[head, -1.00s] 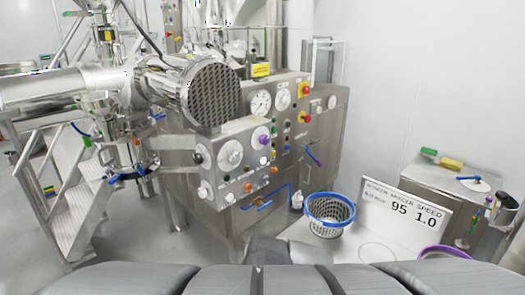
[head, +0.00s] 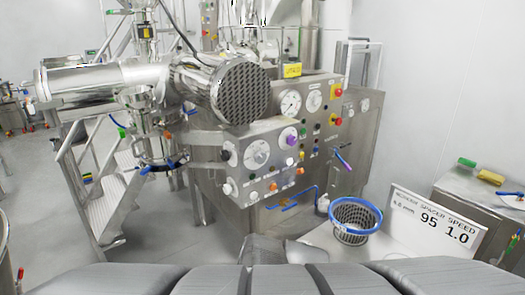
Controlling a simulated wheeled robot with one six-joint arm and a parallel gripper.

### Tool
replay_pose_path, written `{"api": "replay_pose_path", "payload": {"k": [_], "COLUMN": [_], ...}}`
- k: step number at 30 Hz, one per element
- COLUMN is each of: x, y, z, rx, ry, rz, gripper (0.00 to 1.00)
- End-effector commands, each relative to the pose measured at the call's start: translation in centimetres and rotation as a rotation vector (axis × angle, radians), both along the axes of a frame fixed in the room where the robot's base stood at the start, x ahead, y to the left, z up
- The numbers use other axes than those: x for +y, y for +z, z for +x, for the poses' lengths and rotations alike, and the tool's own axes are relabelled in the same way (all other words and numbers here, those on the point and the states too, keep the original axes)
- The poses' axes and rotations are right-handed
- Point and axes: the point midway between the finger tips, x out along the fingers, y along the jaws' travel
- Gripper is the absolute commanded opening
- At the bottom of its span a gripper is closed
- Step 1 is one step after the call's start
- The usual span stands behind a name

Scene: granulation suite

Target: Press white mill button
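A steel control box (head: 262,181) stands at the middle of the head view, on the front of the granulation machine. It carries a white dial (head: 256,154), a purple knob (head: 291,140) and rows of small coloured buttons. A small white button (head: 290,161) sits below the purple knob. White knobs (head: 228,188) are at the box's lower left. I cannot read any label that says which one is the mill button. My gripper is not in view; nothing touches the panel.
A blue-rimmed basket (head: 355,217) stands on a light surface right of the machine, beside a sign reading 95 and 1.0 (head: 436,219). A steel cabinet (head: 480,205) is at the right. A large horizontal steel drum (head: 237,91) overhangs the box. Stairs (head: 100,185) are at left; floor there is clear.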

Motion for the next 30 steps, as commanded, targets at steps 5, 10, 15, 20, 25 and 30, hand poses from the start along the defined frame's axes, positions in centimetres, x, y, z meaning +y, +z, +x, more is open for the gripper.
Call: {"api": "replay_pose_path", "payload": {"k": [5,10,15,20,25,30], "x": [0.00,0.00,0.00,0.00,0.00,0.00], "y": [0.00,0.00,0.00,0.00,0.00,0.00], "z": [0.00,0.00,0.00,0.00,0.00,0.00], "rx": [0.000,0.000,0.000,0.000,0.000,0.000], "ry": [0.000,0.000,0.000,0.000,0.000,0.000], "rz": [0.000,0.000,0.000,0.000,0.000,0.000], "gripper": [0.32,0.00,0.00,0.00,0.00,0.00]}}
